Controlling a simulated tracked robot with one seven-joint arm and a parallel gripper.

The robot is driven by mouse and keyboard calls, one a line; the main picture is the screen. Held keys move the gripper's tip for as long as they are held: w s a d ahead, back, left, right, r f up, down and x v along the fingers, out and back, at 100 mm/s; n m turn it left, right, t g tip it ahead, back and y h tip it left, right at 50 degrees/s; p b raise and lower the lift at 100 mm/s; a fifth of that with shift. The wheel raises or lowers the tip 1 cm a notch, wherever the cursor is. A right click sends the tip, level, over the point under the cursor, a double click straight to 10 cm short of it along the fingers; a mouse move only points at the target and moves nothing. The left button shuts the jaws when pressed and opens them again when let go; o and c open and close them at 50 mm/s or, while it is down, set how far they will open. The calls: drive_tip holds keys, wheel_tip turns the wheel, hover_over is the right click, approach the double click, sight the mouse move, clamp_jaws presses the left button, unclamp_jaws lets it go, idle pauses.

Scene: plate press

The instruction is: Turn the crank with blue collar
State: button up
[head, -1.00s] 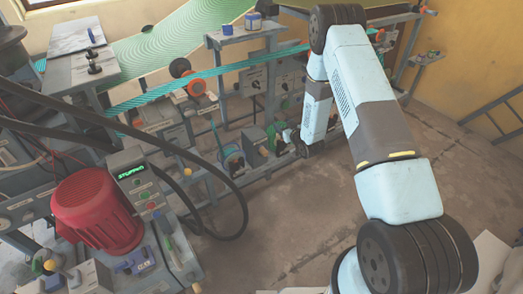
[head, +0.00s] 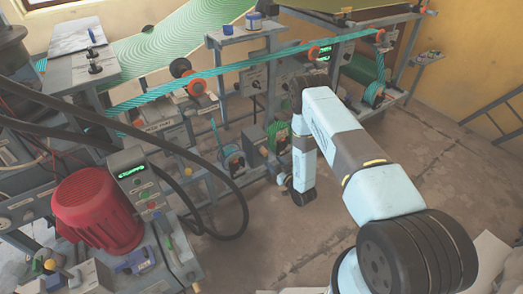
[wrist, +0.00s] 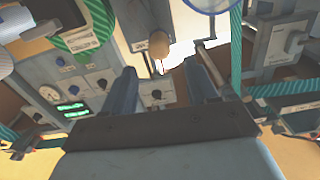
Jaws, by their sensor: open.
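My gripper (wrist: 160,70) is open in the wrist view, its two grey fingers pointing up the picture with nothing between them. A brown rounded knob (wrist: 159,44) on a thin rod, looking like a crank handle, shows just beyond the fingertips, between their lines and apart from them. A blue ring (wrist: 211,13) is cut off by the top edge, right of the knob. I cannot tell whether it is the blue collar. In the head view my arm reaches down before the machine frame, and my fingers cannot be made out there.
Teal belts cross the machine frame; one (wrist: 236,45) hangs right of the fingers. A panel with a gauge (wrist: 50,94) and dark knobs stands left. A grey box with a switch (wrist: 290,40) is right. A red motor (head: 97,210) stands front left. The floor (head: 260,250) has free room.

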sight(262, 149)
drive_tip(key=x, duration=1.1)
drive_tip(key=shift+w, duration=0.1)
clamp_jaws()
